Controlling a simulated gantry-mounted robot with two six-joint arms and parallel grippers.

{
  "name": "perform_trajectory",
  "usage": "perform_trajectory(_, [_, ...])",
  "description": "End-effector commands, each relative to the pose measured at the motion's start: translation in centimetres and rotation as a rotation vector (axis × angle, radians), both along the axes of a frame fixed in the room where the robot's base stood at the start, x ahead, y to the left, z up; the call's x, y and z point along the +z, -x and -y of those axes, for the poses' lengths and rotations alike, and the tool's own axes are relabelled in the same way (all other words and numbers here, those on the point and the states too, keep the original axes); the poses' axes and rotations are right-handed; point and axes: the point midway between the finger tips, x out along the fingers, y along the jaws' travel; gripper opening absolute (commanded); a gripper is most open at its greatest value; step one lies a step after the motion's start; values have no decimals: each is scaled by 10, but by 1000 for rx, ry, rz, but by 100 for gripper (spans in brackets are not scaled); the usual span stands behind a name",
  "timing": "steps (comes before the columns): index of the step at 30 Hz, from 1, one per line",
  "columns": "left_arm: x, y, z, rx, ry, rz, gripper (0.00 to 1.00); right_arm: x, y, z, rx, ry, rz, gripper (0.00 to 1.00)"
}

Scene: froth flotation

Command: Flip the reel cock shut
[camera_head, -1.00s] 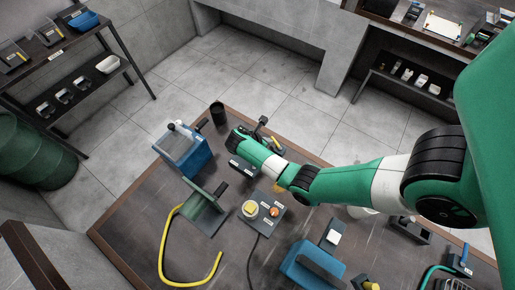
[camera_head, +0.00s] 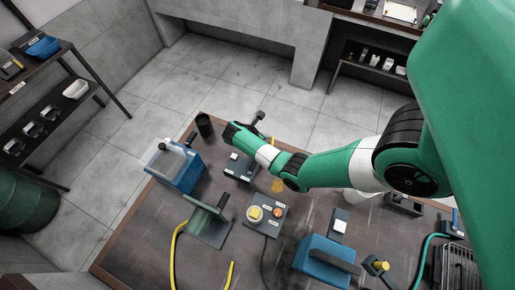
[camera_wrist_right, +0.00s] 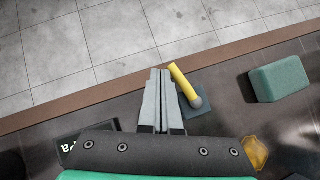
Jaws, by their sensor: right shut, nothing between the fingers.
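A yellow lever (camera_wrist_right: 184,82) on a small blue-grey base (camera_wrist_right: 198,108) looks like the reel cock. It stands just to the right of my right gripper (camera_wrist_right: 160,74) in the right wrist view, tilted with its tip toward the table edge. My right gripper is shut and empty, its grey fingers together. The fingers lie close beside the lever; I cannot tell whether they touch it. In the head view my right gripper (camera_head: 260,126) is over the far part of the table, and the yellow lever (camera_head: 274,142) shows only in part beside my arm. My left gripper is not in view.
A green block (camera_wrist_right: 279,80) lies right of the lever. In the head view, a blue tank (camera_head: 178,168), a dark cup (camera_head: 204,126), a green plate stand (camera_head: 207,220) and a panel with round knobs (camera_head: 268,212) stand nearby. The floor beyond the table edge is clear.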

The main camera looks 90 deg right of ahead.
Motion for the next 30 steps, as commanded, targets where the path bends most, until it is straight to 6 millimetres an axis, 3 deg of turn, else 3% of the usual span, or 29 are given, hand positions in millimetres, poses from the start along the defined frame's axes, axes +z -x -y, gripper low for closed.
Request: perform_trajectory(30, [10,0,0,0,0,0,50,0,4,-15,0,0,0,0])
